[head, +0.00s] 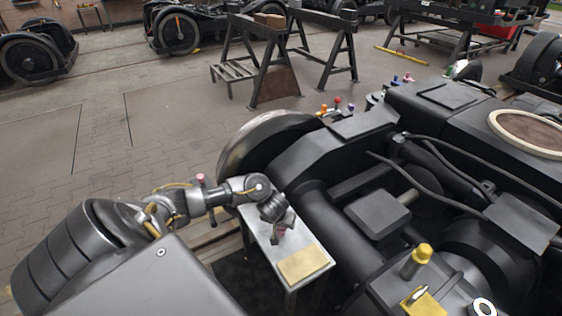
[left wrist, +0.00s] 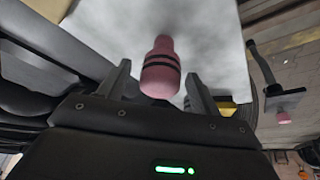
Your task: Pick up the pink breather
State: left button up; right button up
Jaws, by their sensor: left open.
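The pink breather (left wrist: 160,68) has a rounded end and dark bands. In the left wrist view it stands out from a pale grey surface, between the two fingers of my left gripper (left wrist: 158,76). The fingers are open, with a visible gap on either side of it. In the head view my left gripper (head: 281,228) is low over a small metal-topped table (head: 262,232) beside the bogie. There the breather is mostly hidden by the gripper. My right gripper is not in view.
A tan pad (head: 303,264) lies on the table's near end. The black bogie (head: 330,165) with its large wheel stands close on the right. A yellow fitting (head: 418,257) stands on it. A second pink piece (head: 200,179) shows by my left arm. Open floor lies to the left.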

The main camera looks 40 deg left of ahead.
pick_arm(q)
jog(key=c, duration=1.1)
jog(key=shift+r, duration=0.1)
